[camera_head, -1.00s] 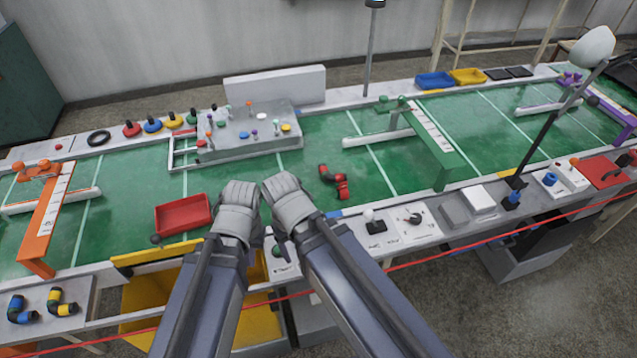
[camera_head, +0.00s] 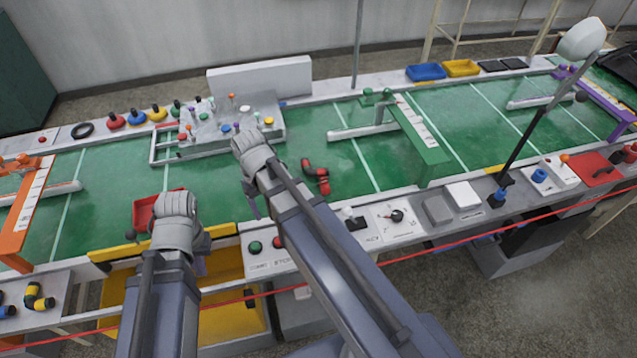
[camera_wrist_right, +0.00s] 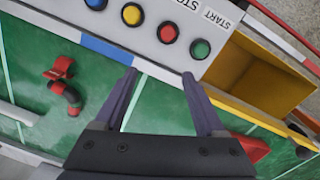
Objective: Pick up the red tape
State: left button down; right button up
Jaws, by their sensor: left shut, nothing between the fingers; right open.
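My left gripper (camera_head: 177,205) is shut and empty over the front left of the bench, partly covering the red tray. My right gripper (camera_head: 250,150) is over the green surface near the grey panel, apart from the red item. In the right wrist view its purple fingers (camera_wrist_right: 160,85) are open with nothing between them. The red item does not show there.
A red tray (camera_head: 146,213) lies on the green mat, and a red-and-black hose piece (camera_head: 317,178) lies right of my right gripper. The grey panel (camera_head: 235,125) carries several pegs. An orange stand (camera_head: 28,215) is at left. A red line (camera_head: 420,257) crosses in front.

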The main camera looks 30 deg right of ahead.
jog(key=w+d+m, duration=0.2)
jog(key=w+d, duration=0.4)
jog(key=d, duration=0.4)
jog(key=m, duration=0.2)
send_over(324, 178)
jog(key=shift+y, duration=0.4)
notch_tip(324, 178, down, 8)
jog(key=b, duration=0.8)
jog(key=shift+f, duration=0.15)
grip_shut()
